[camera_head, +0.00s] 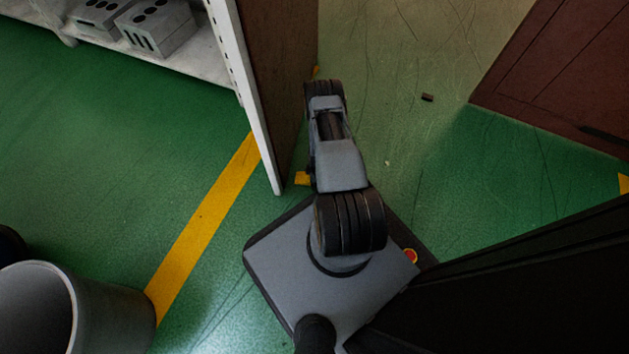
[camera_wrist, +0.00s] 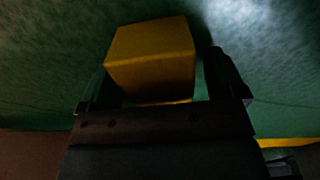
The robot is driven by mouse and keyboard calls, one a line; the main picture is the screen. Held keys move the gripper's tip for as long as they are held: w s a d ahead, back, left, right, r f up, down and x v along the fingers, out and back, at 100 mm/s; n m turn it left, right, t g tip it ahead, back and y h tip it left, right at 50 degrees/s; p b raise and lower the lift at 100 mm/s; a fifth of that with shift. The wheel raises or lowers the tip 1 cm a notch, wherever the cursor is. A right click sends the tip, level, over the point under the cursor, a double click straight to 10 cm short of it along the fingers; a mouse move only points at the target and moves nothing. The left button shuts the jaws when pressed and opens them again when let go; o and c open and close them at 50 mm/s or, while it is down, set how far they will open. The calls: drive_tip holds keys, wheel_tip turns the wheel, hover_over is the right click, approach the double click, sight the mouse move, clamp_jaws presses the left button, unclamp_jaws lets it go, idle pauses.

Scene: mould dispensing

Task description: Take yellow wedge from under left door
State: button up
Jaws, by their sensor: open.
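The yellow wedge (camera_head: 302,178) lies on the green floor at the near foot of the brown left door (camera_head: 283,80), partly hidden by my arm in the head view. In the wrist view the yellow wedge (camera_wrist: 150,55) shows large as a blocky shape between the fingers of my gripper (camera_wrist: 162,78). The gripper is open, with one finger on each side of the wedge. I cannot tell whether either finger touches it. My gripper is hidden beneath my arm in the head view.
A white perforated upright (camera_head: 247,95) stands beside the left door, with a shelf of grey blocks (camera_head: 157,27) beyond. A brown right door (camera_head: 560,75) is at upper right, with a yellow patch (camera_head: 624,183) near it. A grey bin (camera_head: 75,305) stands lower left. A small dark object (camera_head: 427,97) lies on the floor.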

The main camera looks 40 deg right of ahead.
drive_tip(key=shift+f, duration=0.1)
drive_tip(key=shift+c, duration=0.3)
drive_tip(key=c, duration=1.1)
